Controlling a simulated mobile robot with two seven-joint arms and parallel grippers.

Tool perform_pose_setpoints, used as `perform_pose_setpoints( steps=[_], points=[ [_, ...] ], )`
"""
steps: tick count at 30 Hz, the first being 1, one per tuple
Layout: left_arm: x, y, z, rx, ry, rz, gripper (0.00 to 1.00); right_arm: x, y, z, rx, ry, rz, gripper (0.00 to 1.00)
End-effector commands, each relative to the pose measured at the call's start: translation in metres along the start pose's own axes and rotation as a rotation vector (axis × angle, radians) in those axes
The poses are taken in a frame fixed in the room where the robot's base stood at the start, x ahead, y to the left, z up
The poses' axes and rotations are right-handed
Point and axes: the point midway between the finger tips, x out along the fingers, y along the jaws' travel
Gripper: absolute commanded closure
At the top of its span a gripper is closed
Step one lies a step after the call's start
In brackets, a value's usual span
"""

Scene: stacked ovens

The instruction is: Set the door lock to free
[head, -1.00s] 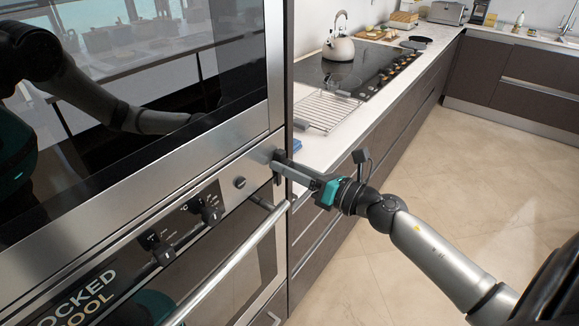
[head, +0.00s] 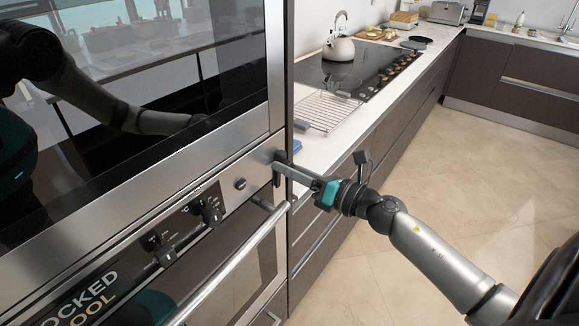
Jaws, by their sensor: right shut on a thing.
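The lower oven's control panel (head: 225,192) carries a row of dark knobs. My right gripper (head: 279,169) reaches in from the right and is shut on the knob at the panel's right end. The fingers hide most of this knob, so its setting cannot be read. A small round dark button (head: 240,184) sits just left of it. A display (head: 85,297) at lower left shows large letters, partly cut off, that read "OCKED" and "OOL". My left gripper is not in view.
Two other knobs, one (head: 207,211) nearer and one (head: 160,248) farther left, stick out from the panel. The oven door handle (head: 235,264) runs below. The upper oven's glass mirrors my arm. A wire rack (head: 325,110) and kettle (head: 339,47) stand on the counter. Floor at right is clear.

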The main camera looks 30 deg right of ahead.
Motion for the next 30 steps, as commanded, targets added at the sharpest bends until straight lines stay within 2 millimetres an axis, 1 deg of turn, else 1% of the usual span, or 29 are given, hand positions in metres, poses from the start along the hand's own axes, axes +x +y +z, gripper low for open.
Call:
perform_pose_setpoints(
  steps=[8,30],
  points=[
    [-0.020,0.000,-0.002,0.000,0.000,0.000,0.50,0.000,0.002,0.003,0.201,-0.001,-0.001,1.00],
    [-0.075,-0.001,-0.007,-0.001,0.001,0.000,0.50,0.000,0.002,0.004,0.903,-0.002,-0.002,1.00]
  ],
)
